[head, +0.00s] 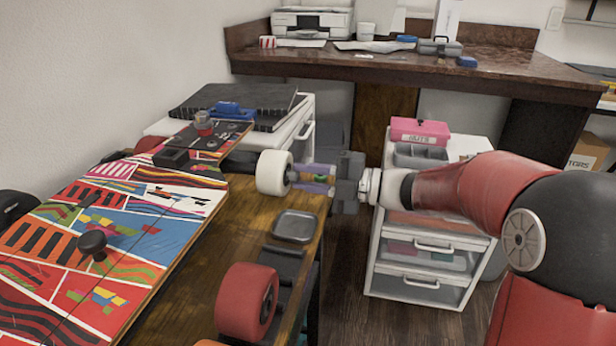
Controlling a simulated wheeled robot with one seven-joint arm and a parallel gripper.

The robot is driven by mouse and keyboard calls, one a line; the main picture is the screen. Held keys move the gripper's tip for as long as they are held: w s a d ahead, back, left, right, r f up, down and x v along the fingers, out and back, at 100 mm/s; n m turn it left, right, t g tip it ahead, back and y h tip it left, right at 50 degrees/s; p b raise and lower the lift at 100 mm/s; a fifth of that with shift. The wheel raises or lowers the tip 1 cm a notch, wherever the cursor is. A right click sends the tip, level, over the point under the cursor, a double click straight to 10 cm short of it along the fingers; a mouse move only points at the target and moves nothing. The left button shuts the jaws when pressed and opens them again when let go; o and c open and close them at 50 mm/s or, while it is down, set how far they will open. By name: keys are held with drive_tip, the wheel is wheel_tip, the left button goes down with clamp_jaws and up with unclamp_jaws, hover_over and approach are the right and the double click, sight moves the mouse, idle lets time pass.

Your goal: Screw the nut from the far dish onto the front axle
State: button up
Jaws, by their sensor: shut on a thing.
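A cream wheel (272,173) sits at the far end of the workbench, with its axle side facing right toward my gripper. My gripper (316,178) points left, level with this wheel and close to its right side. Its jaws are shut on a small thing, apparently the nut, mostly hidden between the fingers. A bit of purple and green shows there. I cannot tell whether the nut touches the axle's end. A shallow grey dish (294,226) on the bench, below and in front of the gripper, looks empty. A red wheel (246,302) stands nearer.
A colourful patterned board (120,232) with a black knob (92,243) covers the left. A white drawer unit (430,255) with a pink box (420,131) stands right of the gripper. A dark gap of floor separates it from the wooden bench (205,264).

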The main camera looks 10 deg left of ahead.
drive_tip(key=o, duration=0.9)
drive_tip(key=shift+c, duration=1.1)
drive_tip(key=n+b, duration=0.1)
drive_tip(key=n, duration=0.2)
drive_tip(key=shift+f+n, duration=0.15)
drive_tip(key=shift+n, duration=0.15)
drive_tip(key=shift+n+b, duration=0.3)
drive_tip(key=shift+n, duration=0.7)
